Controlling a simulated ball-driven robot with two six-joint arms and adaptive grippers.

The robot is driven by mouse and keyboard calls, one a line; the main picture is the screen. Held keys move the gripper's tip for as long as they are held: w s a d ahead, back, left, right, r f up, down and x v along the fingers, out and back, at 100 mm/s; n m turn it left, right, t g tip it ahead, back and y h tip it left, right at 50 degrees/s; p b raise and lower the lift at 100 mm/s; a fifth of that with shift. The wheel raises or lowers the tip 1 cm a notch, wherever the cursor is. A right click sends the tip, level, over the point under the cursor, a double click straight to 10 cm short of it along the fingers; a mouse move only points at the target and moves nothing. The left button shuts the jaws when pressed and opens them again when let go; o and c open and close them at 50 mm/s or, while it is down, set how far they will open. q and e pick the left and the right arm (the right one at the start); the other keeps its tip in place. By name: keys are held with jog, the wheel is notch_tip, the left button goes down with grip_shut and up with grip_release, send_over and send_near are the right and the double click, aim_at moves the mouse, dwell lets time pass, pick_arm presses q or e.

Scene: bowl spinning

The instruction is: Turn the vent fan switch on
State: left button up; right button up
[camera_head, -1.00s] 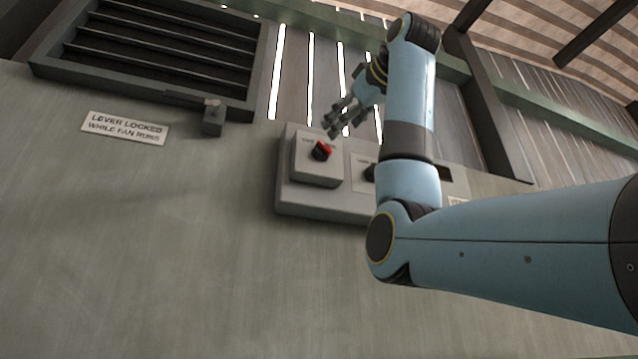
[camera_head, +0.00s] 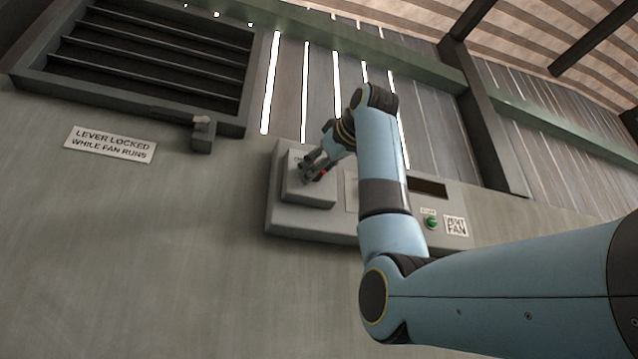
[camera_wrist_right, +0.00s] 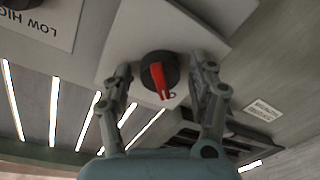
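The vent fan switch (camera_wrist_right: 160,74) is a round black knob with a red pointer on a light grey box (camera_head: 308,197). In the wrist view it sits between the two fingers, with space on both sides. In the head view my right gripper (camera_head: 312,172) is at the box and covers most of the knob; only a bit of red shows. My right gripper (camera_wrist_right: 160,85) is open, its fingers spread around the knob. A "VENT FAN" label (camera_head: 456,225) and a green light (camera_head: 431,223) are at the panel's right end. My left gripper is not in view.
A louvred vent (camera_head: 150,55) with a small lever (camera_head: 203,134) is at the upper left. Under it is a sign (camera_head: 110,144) reading "LEVER LOCKED WHILE FAN RUNS". In the wrist view a "LOW HIGH" plate (camera_wrist_right: 40,22) is beside the switch box. The wall below is bare.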

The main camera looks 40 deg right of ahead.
jog(key=shift+s, duration=0.1)
jog(key=c, duration=1)
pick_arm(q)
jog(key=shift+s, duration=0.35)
pick_arm(e)
jog(key=shift+o, duration=0.2)
